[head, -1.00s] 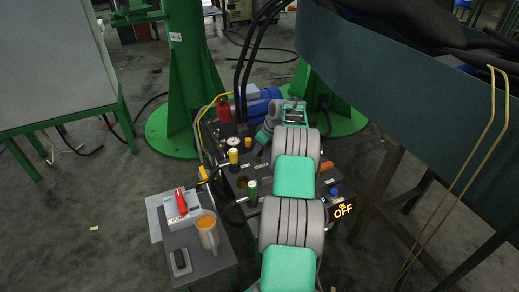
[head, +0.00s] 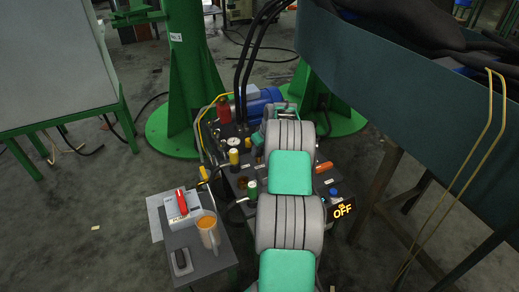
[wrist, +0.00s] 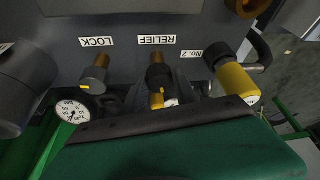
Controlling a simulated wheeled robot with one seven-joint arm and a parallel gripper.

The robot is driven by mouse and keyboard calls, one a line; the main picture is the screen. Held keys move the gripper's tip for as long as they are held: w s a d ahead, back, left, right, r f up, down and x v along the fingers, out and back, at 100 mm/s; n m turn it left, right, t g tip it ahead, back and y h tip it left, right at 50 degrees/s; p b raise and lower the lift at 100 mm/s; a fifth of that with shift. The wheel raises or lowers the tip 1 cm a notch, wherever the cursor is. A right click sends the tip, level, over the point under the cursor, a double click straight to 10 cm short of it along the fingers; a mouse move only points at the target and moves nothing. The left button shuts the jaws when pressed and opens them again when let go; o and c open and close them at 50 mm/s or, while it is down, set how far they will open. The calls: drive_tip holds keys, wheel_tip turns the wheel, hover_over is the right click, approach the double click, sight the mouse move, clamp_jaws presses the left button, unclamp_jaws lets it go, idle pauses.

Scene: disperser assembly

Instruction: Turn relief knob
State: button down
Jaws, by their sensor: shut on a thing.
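The relief knob (wrist: 158,77) is a black knob on a brass stem. The fingertips are dark and small there, so the exact contact is hard to see. In the head view, my arm hides the relief knob and most of my gripper.
The LOCK knob (wrist: 95,74) is left of the relief knob; the yellow No. 2 knob (wrist: 236,82) is right. A gauge (wrist: 73,111) is at lower left.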

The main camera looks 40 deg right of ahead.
drive_tip(key=c, duration=1)
unclamp_jaws()
drive_tip(key=shift+o, duration=0.2)
drive_tip(key=p+v, duration=0.2)
drive_tip(key=v, duration=0.5)
drive_tip(key=shift+s+r+p, duration=0.2)
drive_tip(key=shift+r+p, duration=0.15)
drive_tip(key=shift+p, duration=0.05)
